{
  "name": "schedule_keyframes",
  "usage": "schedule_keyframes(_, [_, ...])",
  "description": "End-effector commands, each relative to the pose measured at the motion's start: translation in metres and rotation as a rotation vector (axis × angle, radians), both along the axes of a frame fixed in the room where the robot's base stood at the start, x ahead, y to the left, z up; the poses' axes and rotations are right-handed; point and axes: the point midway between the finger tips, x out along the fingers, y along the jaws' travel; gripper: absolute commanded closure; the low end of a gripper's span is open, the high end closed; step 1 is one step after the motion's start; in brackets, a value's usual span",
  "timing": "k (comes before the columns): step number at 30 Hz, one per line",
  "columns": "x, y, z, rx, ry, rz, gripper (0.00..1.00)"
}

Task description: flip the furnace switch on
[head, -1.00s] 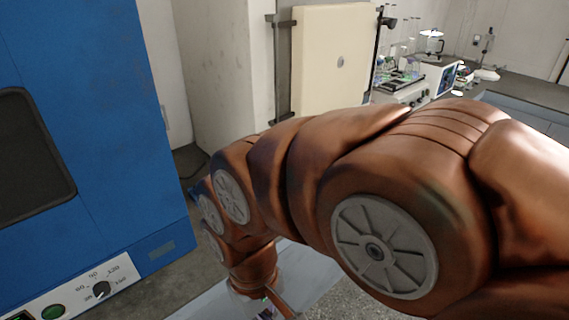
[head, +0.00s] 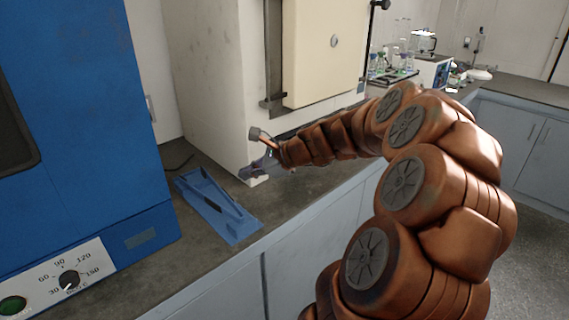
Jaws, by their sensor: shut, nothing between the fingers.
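The furnace appears to be the large off-white cabinet (head: 205,85) with a cream door (head: 318,60) on the bench behind the blue oven. My gripper (head: 252,160) is at the lower front corner of this cabinet, just above the bench top. Its fingers are small and partly blurred in the head view, and it is shut with nothing held. I cannot tell whether it touches the cabinet. I cannot make out the furnace switch; my gripper and arm cover part of the cabinet's lower front.
A blue oven (head: 90,120) with a dial (head: 69,281) and a green button (head: 12,305) stands at the left. A blue tray (head: 238,230) with a dark tool on it lies on the bench (head: 295,205). Glassware (head: 385,65) stands at the back right.

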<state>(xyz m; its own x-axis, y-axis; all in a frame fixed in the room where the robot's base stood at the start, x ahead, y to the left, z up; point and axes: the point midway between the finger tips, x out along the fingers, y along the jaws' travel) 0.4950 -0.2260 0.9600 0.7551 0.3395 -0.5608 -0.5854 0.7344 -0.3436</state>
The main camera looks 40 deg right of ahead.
Motion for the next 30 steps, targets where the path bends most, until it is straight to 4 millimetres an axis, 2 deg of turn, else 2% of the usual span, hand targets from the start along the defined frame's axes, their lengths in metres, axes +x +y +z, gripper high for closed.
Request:
schedule_keyframes(1, [-0.002, -0.041, -0.013, 0.070, -0.011, -0.125, 1.00])
schedule_keyframes(3, [-0.007, -0.089, -0.019, 0.166, -0.031, -0.279, 1.00])
schedule_keyframes(6, [-0.021, -0.144, -0.028, 0.280, -0.056, -0.451, 1.00])
schedule_keyframes(10, [-0.038, -0.191, -0.035, 0.370, -0.082, -0.595, 1.00])
schedule_keyframes(12, [-0.043, -0.203, -0.036, 0.395, -0.092, -0.633, 1.00])
schedule_keyframes(15, [-0.046, -0.209, -0.036, 0.410, -0.096, -0.653, 1.00])
schedule_keyframes(25, [-0.044, -0.208, -0.036, 0.408, -0.094, -0.649, 1.00])
schedule_keyframes(30, [-0.032, -0.207, -0.042, 0.408, -0.094, -0.645, 1.00])
